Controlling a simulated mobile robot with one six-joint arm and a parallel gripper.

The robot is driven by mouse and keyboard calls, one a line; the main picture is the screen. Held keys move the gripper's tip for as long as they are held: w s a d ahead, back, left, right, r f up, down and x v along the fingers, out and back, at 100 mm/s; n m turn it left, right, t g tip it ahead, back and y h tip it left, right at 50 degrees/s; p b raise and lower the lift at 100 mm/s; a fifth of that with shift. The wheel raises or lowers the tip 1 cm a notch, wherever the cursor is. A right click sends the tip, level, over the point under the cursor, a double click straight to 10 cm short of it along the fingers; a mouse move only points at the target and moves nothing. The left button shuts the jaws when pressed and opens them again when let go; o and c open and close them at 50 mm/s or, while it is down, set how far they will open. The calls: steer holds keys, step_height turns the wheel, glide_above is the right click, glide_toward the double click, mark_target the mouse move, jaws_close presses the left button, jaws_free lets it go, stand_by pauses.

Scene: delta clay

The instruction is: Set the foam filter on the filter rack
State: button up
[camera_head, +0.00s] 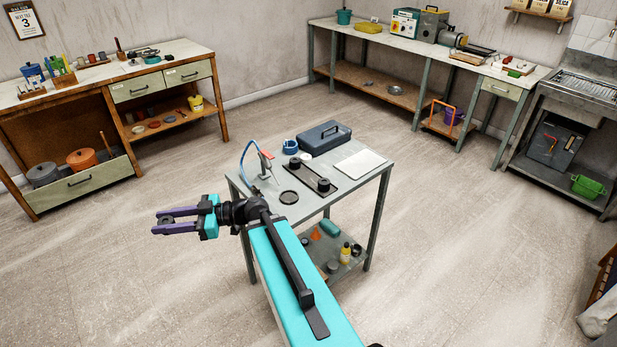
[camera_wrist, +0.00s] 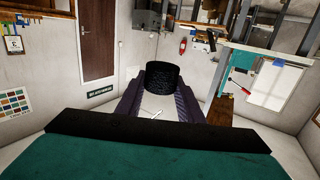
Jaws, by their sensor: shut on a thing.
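The foam filter (camera_wrist: 162,78) is a black, rough-sided cylinder between the purple fingers of my gripper (camera_head: 157,221). My gripper is shut on it. My gripper is well to the left of the rack.
The grey table (camera_head: 335,192) also holds a red-handled tool (camera_head: 265,160) with a blue hose, a dark blue case (camera_head: 324,136), a white tray (camera_head: 360,163) and a black disc (camera_head: 289,197). Workbenches line the left and back walls. The floor around my gripper is clear.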

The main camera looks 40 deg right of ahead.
steer(key=s+d+f+m+t+h+b, duration=0.1)
steer(key=d+f+m+t+h+b, duration=0.15)
steer(key=d, duration=1.15)
steer(key=s+d+f+m+t+h+b, duration=0.1)
steer(key=d+f+m+t+h+b, duration=0.2)
steer(key=d, duration=1.1)
steer(key=s+d+m+h+b, duration=0.1)
steer(key=s+d+m+h, duration=0.1)
steer(key=s+d, duration=0.3)
steer(key=s+d+f+m+t+h+b, duration=0.1)
steer(key=s+d+h, duration=0.4)
steer(key=d, duration=0.8)
steer(key=s+d+f+m+h+b, duration=0.1)
steer(key=s+d+m+h+b, duration=0.2)
steer(key=s+d, duration=0.3)
steer(key=d, duration=0.4)
steer(key=shift+s+t, duration=0.3)
steer(key=shift+t, duration=0.05)
steer(key=shift+m, duration=0.25)
